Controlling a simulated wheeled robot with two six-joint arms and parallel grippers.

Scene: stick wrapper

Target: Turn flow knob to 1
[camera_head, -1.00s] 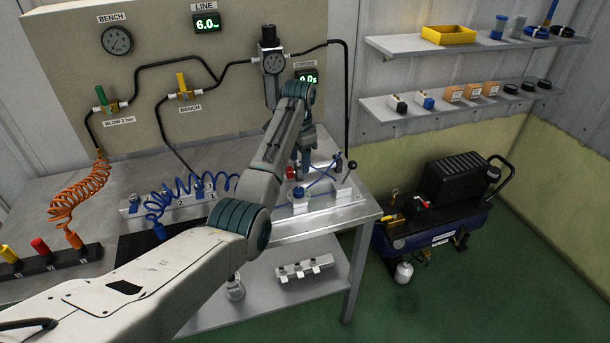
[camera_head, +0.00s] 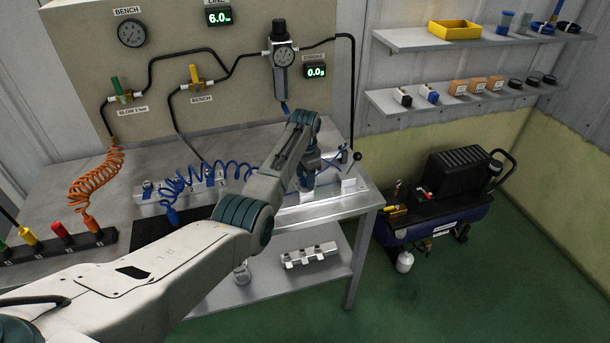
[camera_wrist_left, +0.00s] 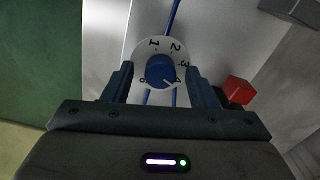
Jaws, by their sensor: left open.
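The flow knob (camera_wrist_left: 160,69) is blue and sits in the middle of a white dial (camera_wrist_left: 141,49) marked with numbers, seen in the left wrist view. Its white pointer line is toward the lower right, near the 4. My left gripper (camera_wrist_left: 159,78) is open, with one finger on each side of the knob. I cannot tell whether the fingers touch it. In the head view my left gripper is low over the right end of the bench, and my arm hides the knob. My right gripper is not in view.
Blue tubing (camera_head: 331,164) and a lever with a black ball (camera_head: 357,156) are beside my left gripper. A red block (camera_wrist_left: 238,89) is near the right finger. The gauge regulator (camera_head: 284,56) hangs behind. A compressor (camera_head: 440,215) stands on the floor right.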

